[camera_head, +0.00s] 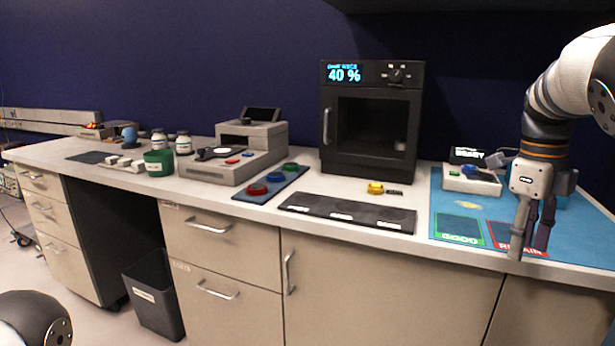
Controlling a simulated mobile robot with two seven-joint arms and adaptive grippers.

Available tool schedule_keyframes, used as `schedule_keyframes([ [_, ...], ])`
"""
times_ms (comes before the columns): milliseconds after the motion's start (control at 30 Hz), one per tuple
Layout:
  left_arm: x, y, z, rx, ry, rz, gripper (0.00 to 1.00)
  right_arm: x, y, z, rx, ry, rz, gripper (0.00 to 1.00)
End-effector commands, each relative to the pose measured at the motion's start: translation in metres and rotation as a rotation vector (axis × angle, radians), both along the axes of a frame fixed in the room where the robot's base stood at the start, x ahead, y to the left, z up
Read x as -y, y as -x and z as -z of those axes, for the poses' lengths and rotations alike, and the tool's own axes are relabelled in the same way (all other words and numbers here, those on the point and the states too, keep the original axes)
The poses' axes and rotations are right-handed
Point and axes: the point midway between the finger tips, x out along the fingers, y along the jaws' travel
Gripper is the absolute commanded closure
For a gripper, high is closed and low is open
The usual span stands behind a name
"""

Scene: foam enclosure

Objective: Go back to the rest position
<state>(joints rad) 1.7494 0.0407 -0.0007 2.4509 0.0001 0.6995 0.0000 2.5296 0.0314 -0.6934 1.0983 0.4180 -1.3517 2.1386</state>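My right gripper (531,232) hangs down from the right over the blue mat, above the red-marked area at the front edge of the counter. Its fingers point down and stand a little apart, with nothing seen between them. My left gripper is not in view; only a dark rounded part of my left arm (35,320) shows at the lower left corner.
The counter (345,182) carries a black oven-like box (371,120) reading 40 %, a dark strip tray (347,212), a blue mat (480,206), a grey instrument (220,168) and a green container (158,163). A dark bin (155,297) stands on the floor.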

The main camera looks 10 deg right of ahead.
Motion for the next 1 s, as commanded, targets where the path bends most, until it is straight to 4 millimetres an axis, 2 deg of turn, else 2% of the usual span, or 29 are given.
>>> schedule_keyframes([
  [33,0.001,-0.001,0.001,0.002,0.001,0.001,0.6,0.002,0.005,0.038,-0.039,0.006,-0.087,0.61],
  [167,0.001,-0.002,0.0,0.005,0.001,0.002,0.6,0.003,0.03,0.138,-0.128,0.032,-0.418,0.61],
  [200,0.001,-0.002,0.0,0.005,0.001,0.002,0.6,0.001,0.043,0.169,-0.16,0.034,-0.539,0.61],
  [267,0.0,-0.002,-0.001,0.005,0.001,0.001,0.6,-0.004,0.068,0.215,-0.212,0.031,-0.735,0.61],
  [300,0.0,-0.002,-0.001,0.006,0.001,0.001,0.6,-0.01,0.088,0.244,-0.247,0.023,-0.874,0.61],
  [367,0.0,-0.002,-0.001,0.007,0.001,0.001,0.6,-0.021,0.122,0.284,-0.293,-0.002,-1.09,0.61],
  [400,0.0,-0.002,-0.002,0.008,0.001,0.001,0.6,-0.031,0.147,0.307,-0.32,-0.023,-1.242,0.61],
  [467,0.0,-0.003,-0.002,0.01,0.001,0.001,0.6,-0.049,0.188,0.337,-0.352,-0.069,-1.475,0.61],
  [500,0.0,-0.003,-0.002,0.01,0.001,0.001,0.6,-0.062,0.217,0.353,-0.363,-0.105,-1.634,0.61],
  [567,0.0,-0.004,-0.002,0.012,0.001,0.001,0.6,-0.086,0.26,0.37,-0.361,-0.165,-1.876,0.61],
  [600,0.0,-0.004,-0.003,0.013,0.001,0.001,0.6,-0.102,0.288,0.376,-0.348,-0.207,-2.029,0.61],
  [700,0.0,-0.004,-0.003,0.014,0.001,0.001,0.6,-0.141,0.345,0.379,-0.275,-0.293,-2.358,0.61],
  [733,0.0,-0.004,-0.003,0.015,0.001,0.001,0.6,-0.151,0.358,0.377,-0.248,-0.311,-2.435,0.61],
  [833,0.0,-0.004,-0.003,0.015,0.001,0.001,0.6,-0.175,0.387,0.369,-0.17,-0.348,-2.619,0.61],
  [900,0.0,-0.004,-0.003,0.015,0.001,0.001,0.6,-0.184,0.396,0.365,-0.134,-0.355,-2.684,0.61],
  [1000,0.0,-0.004,-0.003,0.015,0.001,0.001,0.6,-0.187,0.398,0.364,-0.121,-0.353,-2.712,0.61],
])
